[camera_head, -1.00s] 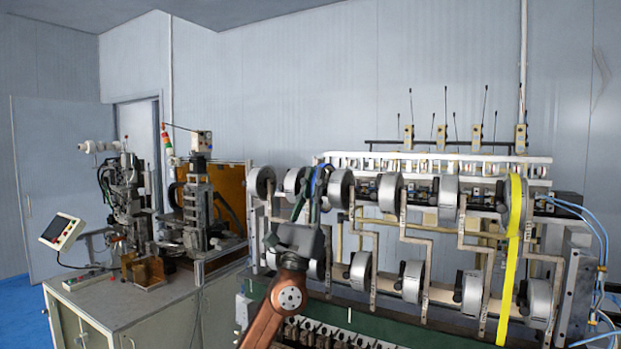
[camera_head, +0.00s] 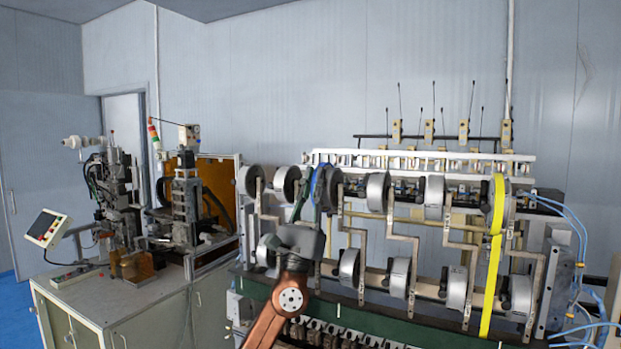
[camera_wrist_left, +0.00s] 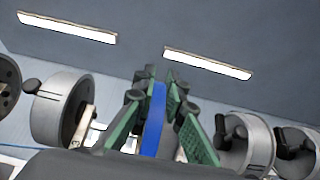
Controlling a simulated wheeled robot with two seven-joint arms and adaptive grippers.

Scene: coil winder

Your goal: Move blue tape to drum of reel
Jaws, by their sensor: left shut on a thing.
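The blue tape (camera_head: 320,188) is a narrow blue band held upright in my left gripper (camera_head: 313,193), which is shut on it. In the left wrist view, the blue tape (camera_wrist_left: 154,120) stands between the green finger pads of my left gripper (camera_wrist_left: 156,95). In the head view the tape overlaps the left side of a grey reel drum (camera_head: 335,190) in the upper row. I cannot tell whether they touch. In the left wrist view, grey drums stand on the left (camera_wrist_left: 57,107) and the right (camera_wrist_left: 248,145). My right gripper is not in view.
A yellow tape (camera_head: 491,260) hangs from the far-right upper drum. More drums (camera_head: 377,192) line two rows of the winder rack, with metal brackets (camera_head: 455,225) between them. A workbench (camera_head: 110,300) with machinery stands at the left. Blue hoses (camera_head: 565,215) run at the right.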

